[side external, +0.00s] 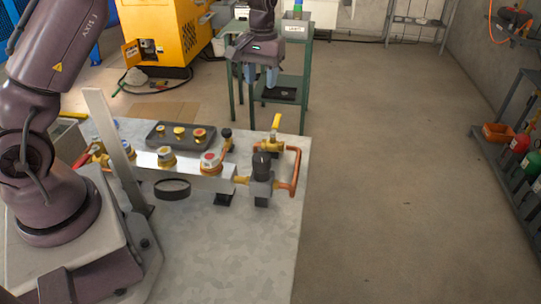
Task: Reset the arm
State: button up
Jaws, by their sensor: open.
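My gripper (261,77) hangs from the top of the side external view, fingers pointing down. Its two bluish fingers are apart, and I see nothing between them. It appears in front of the green stand (304,95) and above the far edge of the metal workbench (257,240). It is apart from the fittings on the bench. The upper part of my arm on that side is cut off by the frame.
On the bench are a silver manifold block (205,181) with brass fittings, a dark tray (196,144) with several brass pieces, a black ring (172,189), a yellow-handled valve (274,130) and copper piping (295,175). An upright grey bar (106,135) stands at left. The bench's front right is clear.

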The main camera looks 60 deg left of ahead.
jog(key=s+d+r+m+t, duration=0.2)
jog(key=s+d+r, duration=0.2)
jog(key=s, duration=0.4)
jog(key=s+d+r+m+t, duration=0.2)
jog(key=s+d+r, duration=0.2)
jog(key=s, duration=0.5)
jog(key=s+d+r+m+t, duration=0.2)
jog(key=s+d+r, duration=0.2)
jog(key=s+r, duration=0.3)
jog(key=shift+s+m, duration=0.4)
jog(key=shift+s, duration=0.8)
jog(key=shift+o, duration=0.4)
